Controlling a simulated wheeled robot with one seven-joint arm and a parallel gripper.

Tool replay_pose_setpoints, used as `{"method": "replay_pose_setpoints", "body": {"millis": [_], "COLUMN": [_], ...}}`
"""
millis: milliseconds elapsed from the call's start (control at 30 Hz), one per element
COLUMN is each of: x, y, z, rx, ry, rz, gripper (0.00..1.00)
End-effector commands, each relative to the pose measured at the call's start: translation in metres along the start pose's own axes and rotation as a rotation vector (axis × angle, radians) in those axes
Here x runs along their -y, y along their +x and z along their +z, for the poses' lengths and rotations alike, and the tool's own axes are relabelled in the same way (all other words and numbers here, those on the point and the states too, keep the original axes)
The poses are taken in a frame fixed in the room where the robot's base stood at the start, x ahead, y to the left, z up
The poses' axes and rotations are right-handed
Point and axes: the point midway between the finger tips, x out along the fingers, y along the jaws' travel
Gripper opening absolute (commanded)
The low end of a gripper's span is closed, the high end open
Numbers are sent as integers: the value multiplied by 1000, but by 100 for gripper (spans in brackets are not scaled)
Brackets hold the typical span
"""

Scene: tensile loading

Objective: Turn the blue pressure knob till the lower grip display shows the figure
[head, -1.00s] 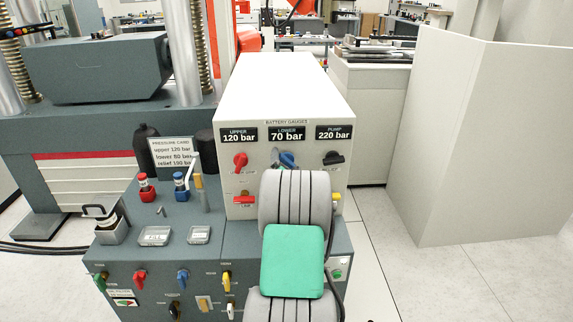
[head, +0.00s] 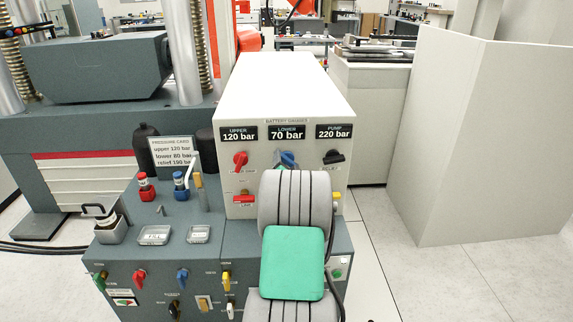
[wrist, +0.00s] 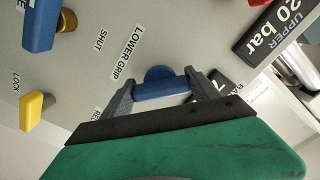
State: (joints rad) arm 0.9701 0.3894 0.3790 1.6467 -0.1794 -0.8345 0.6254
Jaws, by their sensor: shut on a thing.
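The blue pressure knob (head: 287,159) is on the front of the white gauge box, below the lower display. In the wrist view the blue knob (wrist: 160,88) sits between the two dark fingers of my gripper (wrist: 162,92), beside the label "LOWER GRIP". My gripper is shut on it. The lower grip display (head: 286,133) reads 70 bar. The pressure card (head: 172,152) reads upper 120 bar, lower 80 bar, relief 190 bar, though its small print is not sharp.
The upper display (head: 239,134) reads 120 bar above a red knob (head: 240,160). The pump display (head: 334,132) reads 220 bar above a black knob (head: 334,157). A red lever (head: 244,199) is lower left. A yellow lever (wrist: 37,108) is near in the wrist view.

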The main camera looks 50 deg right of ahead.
Motion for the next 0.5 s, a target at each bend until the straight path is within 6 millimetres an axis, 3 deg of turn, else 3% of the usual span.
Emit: {"method": "replay_pose_setpoints", "body": {"millis": [300, 500], "x": [-5, -1], "y": [0, 0], "z": [3, 0], "rx": [-4, -2], "ry": [-282, -316], "rz": [-3, -1], "gripper": [29, 29]}}
